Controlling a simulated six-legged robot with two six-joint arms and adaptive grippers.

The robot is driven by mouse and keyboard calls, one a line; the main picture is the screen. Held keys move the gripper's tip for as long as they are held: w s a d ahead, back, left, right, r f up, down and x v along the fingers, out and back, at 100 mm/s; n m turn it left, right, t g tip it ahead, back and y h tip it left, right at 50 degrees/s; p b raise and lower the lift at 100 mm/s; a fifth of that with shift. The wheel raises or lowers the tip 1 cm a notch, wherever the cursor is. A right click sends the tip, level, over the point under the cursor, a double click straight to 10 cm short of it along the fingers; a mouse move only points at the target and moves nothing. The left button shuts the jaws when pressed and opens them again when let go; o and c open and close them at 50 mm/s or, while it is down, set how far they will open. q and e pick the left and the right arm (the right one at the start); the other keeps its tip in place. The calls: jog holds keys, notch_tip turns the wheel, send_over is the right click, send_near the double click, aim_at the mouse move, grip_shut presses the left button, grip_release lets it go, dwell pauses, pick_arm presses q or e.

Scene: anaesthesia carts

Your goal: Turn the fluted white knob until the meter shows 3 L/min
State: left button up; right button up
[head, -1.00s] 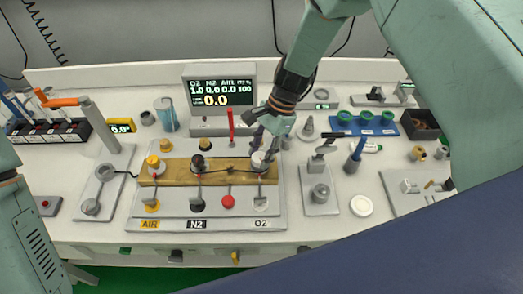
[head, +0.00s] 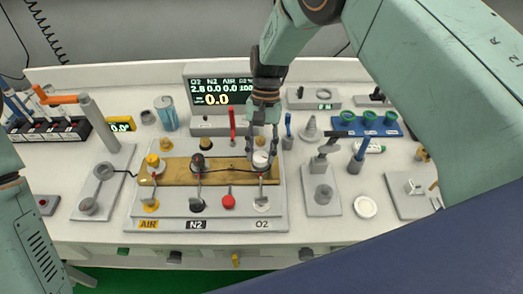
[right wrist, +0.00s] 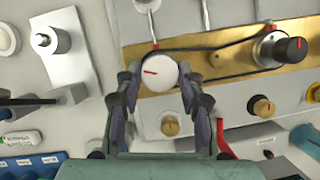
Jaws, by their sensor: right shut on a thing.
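The white knob (head: 261,160) sits at the O2 end of the brass bar (head: 225,174) on the grey gas panel. My right gripper (head: 263,149) comes down on it from above and is shut on it. In the right wrist view the knob (right wrist: 159,70) shows a red pointer line on its face and lies between the two fingers of the gripper (right wrist: 161,84). The meter (head: 220,88) reads O2 2.8, N2 0.0, AIR 0.0 and 100, with a large yellow 0.0 below. My left gripper is out of view; only part of its arm shows at the left edge.
A black-and-red knob (head: 197,162) and a yellow knob (head: 152,161) share the bar. A red lever (head: 232,124) stands close behind it. A grey clamp stand (head: 322,195) is to the right, and a blue tray (head: 365,124) lies behind that.

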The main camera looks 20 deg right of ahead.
jog(key=shift+w+n, duration=0.1)
jog(key=shift+n, duration=0.2)
dwell(0.4)
jog(key=o, duration=1.2)
jog(key=v, duration=1.2)
jog(key=shift+a, duration=0.15)
